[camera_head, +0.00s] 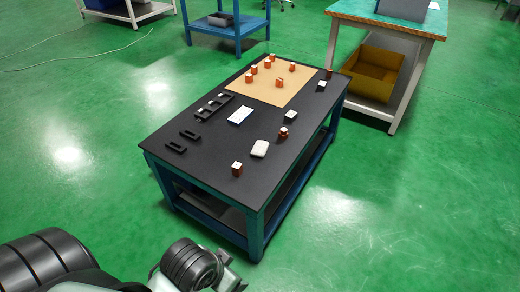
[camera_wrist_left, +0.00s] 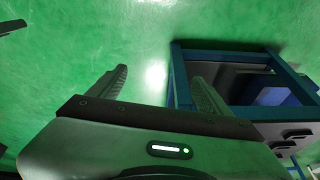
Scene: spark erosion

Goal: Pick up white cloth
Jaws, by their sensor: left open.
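A white, rounded, folded-looking piece, apparently the white cloth (camera_head: 260,149), lies on the black tabletop (camera_head: 205,165) near its right front edge. My left arm comes in at the bottom left of the head view, short of the table; its fingers are not clear there. In the left wrist view my left gripper (camera_wrist_left: 162,88) is open and empty, its two fingers apart over green floor beside the blue table frame (camera_wrist_left: 178,75). The cloth cannot be made out in the wrist view. My right gripper is not in view.
Copper-coloured blocks, some with white tops (camera_head: 237,168), stand near the cloth. A white-and-blue card (camera_head: 240,116), black holders (camera_head: 176,147) and a tan mat (camera_head: 262,94) with several copper pieces share the tabletop. Another bench with a yellow bin (camera_head: 375,72) stands behind. Floor around the table is clear.

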